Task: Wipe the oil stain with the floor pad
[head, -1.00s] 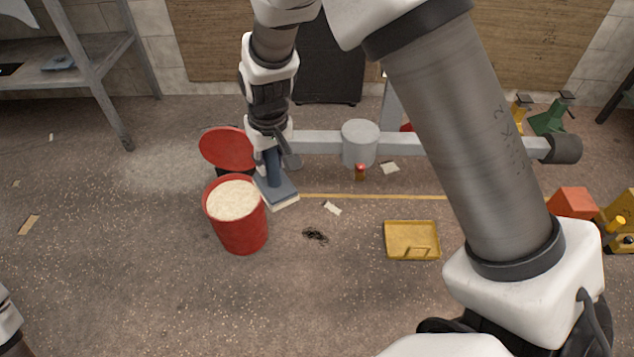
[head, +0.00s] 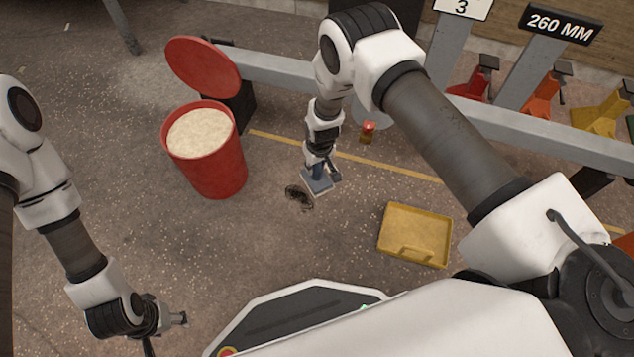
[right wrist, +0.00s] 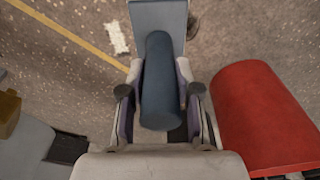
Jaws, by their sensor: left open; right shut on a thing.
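The oil stain (head: 299,197) is a dark, scribbled patch on the concrete floor between the red bin and the yellow tray. The floor pad (head: 318,185) has a flat blue-grey head and a thick round handle. My right gripper (head: 323,164) is shut on the handle, which also shows between the fingers in the right wrist view (right wrist: 160,85). The pad is close beside the stain, at its upper right. I cannot tell whether it touches the floor. My left gripper (head: 170,322) is open and empty at the lower left.
A red bin (head: 222,170) of pale granules stands left of the stain, its red lid (head: 203,66) behind it. A yellow tray (head: 415,236) lies to the right. A small red-capped bottle (head: 367,132) stands by the grey frame rail (head: 275,70). Floor before the stain is clear.

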